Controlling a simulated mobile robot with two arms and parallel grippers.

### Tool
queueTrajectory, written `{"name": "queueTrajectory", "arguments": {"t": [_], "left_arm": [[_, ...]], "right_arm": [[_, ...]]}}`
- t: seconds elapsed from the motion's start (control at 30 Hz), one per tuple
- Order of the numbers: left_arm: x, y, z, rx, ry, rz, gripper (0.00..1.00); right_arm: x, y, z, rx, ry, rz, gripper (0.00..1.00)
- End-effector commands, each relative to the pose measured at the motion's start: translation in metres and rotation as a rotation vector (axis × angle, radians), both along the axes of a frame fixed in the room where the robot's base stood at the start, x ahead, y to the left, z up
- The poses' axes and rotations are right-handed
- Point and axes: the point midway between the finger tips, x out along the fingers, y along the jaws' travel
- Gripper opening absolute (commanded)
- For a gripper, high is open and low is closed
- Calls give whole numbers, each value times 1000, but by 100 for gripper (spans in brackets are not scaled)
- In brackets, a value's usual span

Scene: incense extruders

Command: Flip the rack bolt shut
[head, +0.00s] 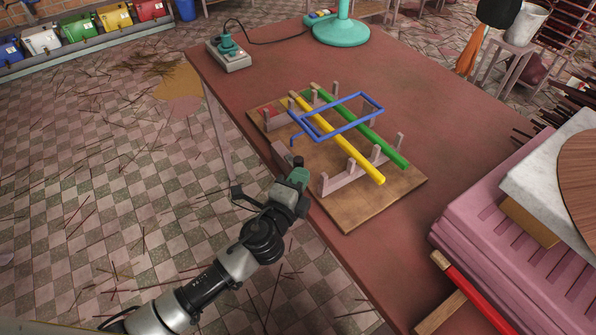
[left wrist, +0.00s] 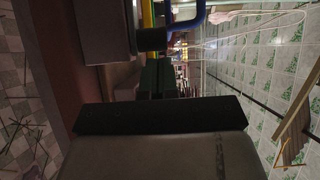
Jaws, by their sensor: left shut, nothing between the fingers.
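The rack is a wooden board (head: 357,208) on the table, with grey upright supports (head: 345,181). A yellow bar (head: 340,140) and a green bar (head: 372,136) lie across the supports. A blue rectangular frame (head: 372,97) lies over both bars; blue tubing (left wrist: 190,20) also shows in the left wrist view. A grey block (head: 281,156) sits at the board's near left edge, with a small dark cylinder (left wrist: 152,39) beside it; I cannot tell whether this is the bolt. My left gripper (head: 299,170) is shut and empty, close to that block; contact is unclear.
A teal-handled device (head: 229,54) and a teal round base (head: 341,31) stand at the table's far end. Pink stacked trays (head: 470,225) and a red bar (head: 477,293) are at the right. The brown table (head: 430,120) is clear beyond the board.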

Motion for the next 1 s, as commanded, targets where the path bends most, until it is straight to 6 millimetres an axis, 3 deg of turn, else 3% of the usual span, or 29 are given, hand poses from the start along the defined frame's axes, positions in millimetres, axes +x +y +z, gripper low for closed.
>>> {"name": "queueTrajectory", "arguments": {"t": [0.5,0.8,1.0], "left_arm": [[9,5,0,0,0,0,0],[40,27,0,1,-1,0,0],[42,28,1,-1,-2,2,0]], "right_arm": [[0,-3,1,-3,0,0,45],[0,-3,-3,-4,0,0,45],[-1,-3,-2,-4,1,-1,45]]}}
